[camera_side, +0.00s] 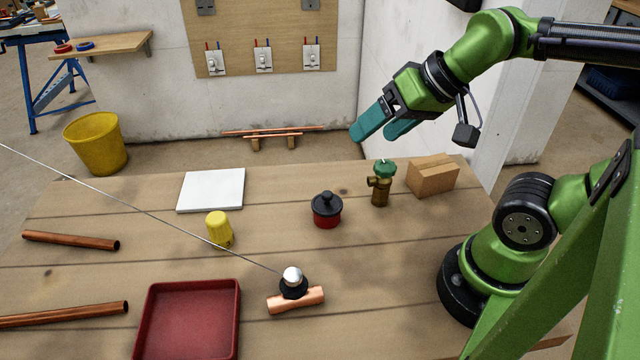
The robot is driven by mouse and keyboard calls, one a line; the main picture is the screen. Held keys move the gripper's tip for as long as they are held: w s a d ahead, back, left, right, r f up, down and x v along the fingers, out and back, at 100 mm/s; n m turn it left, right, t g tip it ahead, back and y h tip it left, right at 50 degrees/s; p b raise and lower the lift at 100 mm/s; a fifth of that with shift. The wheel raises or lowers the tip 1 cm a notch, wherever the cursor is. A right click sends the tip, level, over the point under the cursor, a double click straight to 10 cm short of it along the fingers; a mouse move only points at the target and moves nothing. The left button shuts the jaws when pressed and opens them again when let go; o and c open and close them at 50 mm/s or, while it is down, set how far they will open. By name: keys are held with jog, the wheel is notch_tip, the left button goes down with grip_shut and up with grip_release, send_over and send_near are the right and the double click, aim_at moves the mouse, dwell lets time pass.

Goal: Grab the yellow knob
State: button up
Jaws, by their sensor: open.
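The yellow knob (219,229) stands upright on the wooden table, left of the middle, between the white tile and the red tray. My gripper (378,137) has teal fingers and is open and empty. It is held in the air above the far right part of the table, up and to the right of the knob and well apart from it.
The table (260,257) also holds a red tray (238,318), a white tile (211,190), a black-and-red pot (327,212), a brass valve (380,188), a wooden block (433,178), a copper tee (296,300) and copper pipes (70,240). A thin wire runs over the table close to the knob.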

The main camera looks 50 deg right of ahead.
jog(key=a+f+n+g, duration=0.2)
jog(key=a+f, duration=0.1)
jog(key=n+t+h, duration=0.6)
jog(key=n+t, duration=0.2)
jog(key=n, duration=2.7)
send_near(213, 217)
jog(key=x, duration=0.8)
jog(key=f+x, duration=0.1)
jog(key=x, duration=0.3)
jog(key=shift+s+d, duration=0.15)
jog(key=shift+s, duration=0.1)
jog(key=shift+c, duration=0.3)
